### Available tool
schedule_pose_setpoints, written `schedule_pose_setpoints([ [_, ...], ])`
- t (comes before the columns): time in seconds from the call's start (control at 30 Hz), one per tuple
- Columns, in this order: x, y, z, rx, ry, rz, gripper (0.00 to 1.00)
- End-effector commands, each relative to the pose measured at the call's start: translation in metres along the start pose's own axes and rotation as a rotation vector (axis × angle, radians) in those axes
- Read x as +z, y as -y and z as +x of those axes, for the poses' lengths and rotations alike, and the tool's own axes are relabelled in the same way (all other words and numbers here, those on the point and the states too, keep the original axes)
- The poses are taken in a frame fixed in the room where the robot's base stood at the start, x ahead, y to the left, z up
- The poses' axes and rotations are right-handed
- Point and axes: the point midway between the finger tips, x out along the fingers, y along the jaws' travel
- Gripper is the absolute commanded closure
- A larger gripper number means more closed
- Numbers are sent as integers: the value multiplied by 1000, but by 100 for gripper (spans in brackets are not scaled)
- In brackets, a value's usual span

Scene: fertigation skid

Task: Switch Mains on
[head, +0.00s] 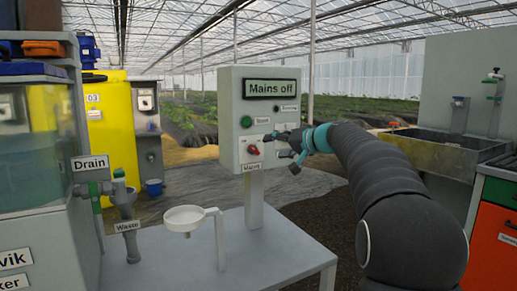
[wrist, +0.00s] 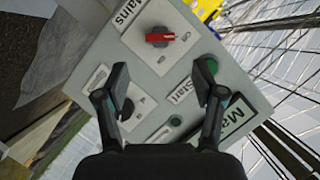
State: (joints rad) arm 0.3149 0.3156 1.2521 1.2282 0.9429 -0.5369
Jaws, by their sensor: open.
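My gripper (head: 275,145) is open and empty in front of the panel, right of the red knob. In the wrist view my gripper's fingertips (wrist: 160,78) are spread, with the red knob beyond them and apart.
A green Start button (head: 247,121) and a dark lamp (head: 288,107) sit above. A black knob (wrist: 127,108) shows near one finger in the wrist view. A white funnel cup (head: 184,219) stands on the grey table (head: 250,262). A Drain valve and tank are at left.

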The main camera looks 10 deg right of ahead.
Motion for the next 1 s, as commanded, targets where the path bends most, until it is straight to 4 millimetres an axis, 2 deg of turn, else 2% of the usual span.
schedule_pose_setpoints([
  [0.2, 0, 1, 42, -1, 4, 1, 31],
  [0.4, 0, 2, 70, 0, 2, 0, 31],
  [0.6, 1, 1, 84, 0, 1, 0, 31],
  [0.9, 1, 1, 86, 0, 0, 0, 31],
  [0.97, 1, 0, 85, 1, 0, 0, 44],
  [1.0, 1, 0, 85, 1, 0, 0, 54],
])
